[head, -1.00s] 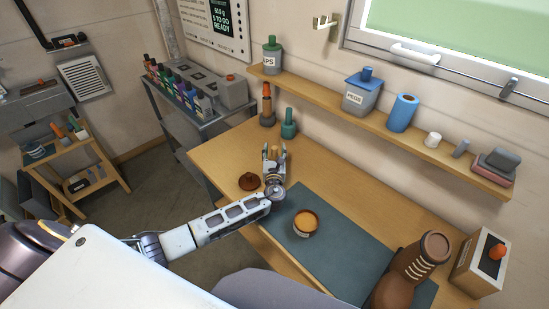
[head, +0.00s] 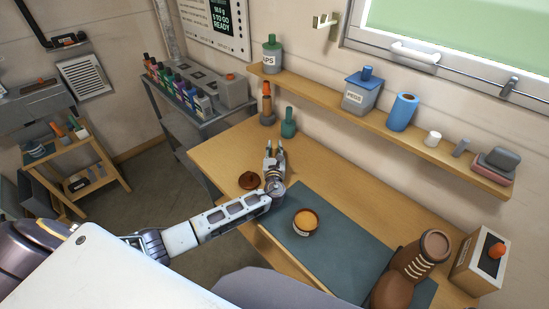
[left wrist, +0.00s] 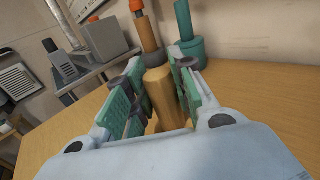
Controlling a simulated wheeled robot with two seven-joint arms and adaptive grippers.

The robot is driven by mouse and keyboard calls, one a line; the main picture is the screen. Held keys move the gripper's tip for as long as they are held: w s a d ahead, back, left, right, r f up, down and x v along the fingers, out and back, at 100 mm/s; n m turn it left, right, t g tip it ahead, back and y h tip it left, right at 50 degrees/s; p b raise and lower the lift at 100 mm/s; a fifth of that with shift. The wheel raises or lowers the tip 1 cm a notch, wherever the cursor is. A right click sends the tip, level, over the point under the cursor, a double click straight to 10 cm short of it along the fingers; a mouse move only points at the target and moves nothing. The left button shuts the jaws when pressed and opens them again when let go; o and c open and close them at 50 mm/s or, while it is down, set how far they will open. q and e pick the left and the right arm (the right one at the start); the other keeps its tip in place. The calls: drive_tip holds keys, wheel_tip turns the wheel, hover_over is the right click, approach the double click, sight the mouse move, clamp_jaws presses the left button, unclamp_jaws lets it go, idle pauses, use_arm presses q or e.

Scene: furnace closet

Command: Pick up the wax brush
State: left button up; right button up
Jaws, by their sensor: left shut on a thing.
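The wax brush (left wrist: 161,92), a tan wooden piece with a narrower top, is between my left gripper's green-padded fingers in the left wrist view. My left gripper (left wrist: 155,88) is shut on it. In the head view my left gripper (head: 274,147) is over the back left part of the workbench, and its fingers mostly hide the brush. The brush's lower end is hidden behind the gripper body in the left wrist view. I cannot tell whether it touches the table. My right gripper is not in view.
An orange-topped brown tool (head: 267,105) and a teal bottle (head: 289,124) stand just behind the gripper. A brown lid (head: 249,181) lies left of it. An open wax tin (head: 306,222) sits on the teal mat (head: 340,252). A brown boot (head: 408,270) is at right.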

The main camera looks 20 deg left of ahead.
use_arm(q)
clamp_jaws()
drive_tip(key=shift+r, duration=0.15)
drive_tip(key=shift+r, duration=4.9)
